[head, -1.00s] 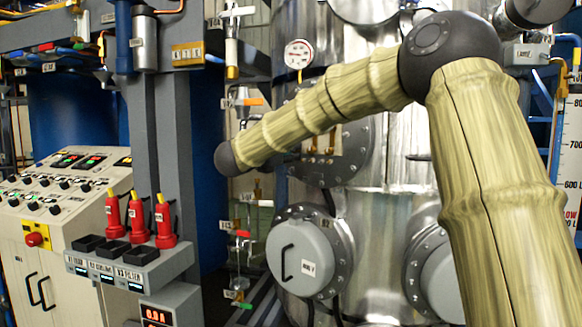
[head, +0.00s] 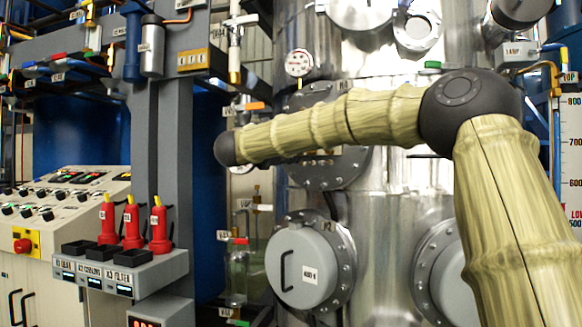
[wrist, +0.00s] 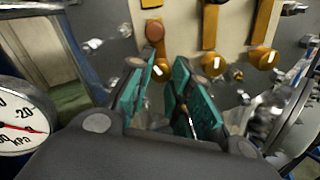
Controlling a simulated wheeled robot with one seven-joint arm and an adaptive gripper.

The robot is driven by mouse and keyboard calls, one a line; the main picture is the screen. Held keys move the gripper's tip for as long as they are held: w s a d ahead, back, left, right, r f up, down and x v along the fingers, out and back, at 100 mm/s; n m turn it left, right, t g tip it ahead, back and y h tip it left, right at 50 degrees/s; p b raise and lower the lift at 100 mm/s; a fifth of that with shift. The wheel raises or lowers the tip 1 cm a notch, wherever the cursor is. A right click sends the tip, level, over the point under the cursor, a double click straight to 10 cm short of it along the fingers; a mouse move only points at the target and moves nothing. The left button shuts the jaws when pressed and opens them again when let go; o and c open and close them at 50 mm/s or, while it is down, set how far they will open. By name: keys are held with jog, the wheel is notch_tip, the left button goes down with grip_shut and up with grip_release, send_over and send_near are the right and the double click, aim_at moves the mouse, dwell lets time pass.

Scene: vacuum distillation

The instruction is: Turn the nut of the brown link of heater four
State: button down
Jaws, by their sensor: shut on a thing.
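In the wrist view a brown link (wrist: 154,31) shows on a pale panel just beyond my fingertips. A brass-coloured nut (wrist: 161,71) sits at its lower end. My gripper (wrist: 165,72) has its teal-padded fingers on either side of this nut, closed on it, with the fingertips partly covering it. Two brass-coloured links (wrist: 209,30) (wrist: 264,22) stand to the right, each with a nut at its lower end. In the head view my forearm crosses the round flange (head: 330,178) on the steel vessel, and the gripper and the brown link are hidden.
A pressure gauge (wrist: 18,125) is close at the left of the wrist view. Bolts and metal fittings (wrist: 268,110) crowd the right. In the head view a control desk (head: 60,225) and a shelf with red handsets (head: 132,228) stand left, and a round hatch (head: 300,268) is below my arm.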

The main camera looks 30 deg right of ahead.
jog(key=shift+f+m+b, duration=0.15)
jog(key=shift+m+b, duration=0.45)
jog(key=shift+b, duration=0.8)
jog(key=c, duration=1.3)
grip_release()
jog(key=shift+a, duration=0.1)
jog(key=v, duration=1.1)
jog(key=shift+s+a, duration=0.15)
jog(key=shift+a, duration=0.25)
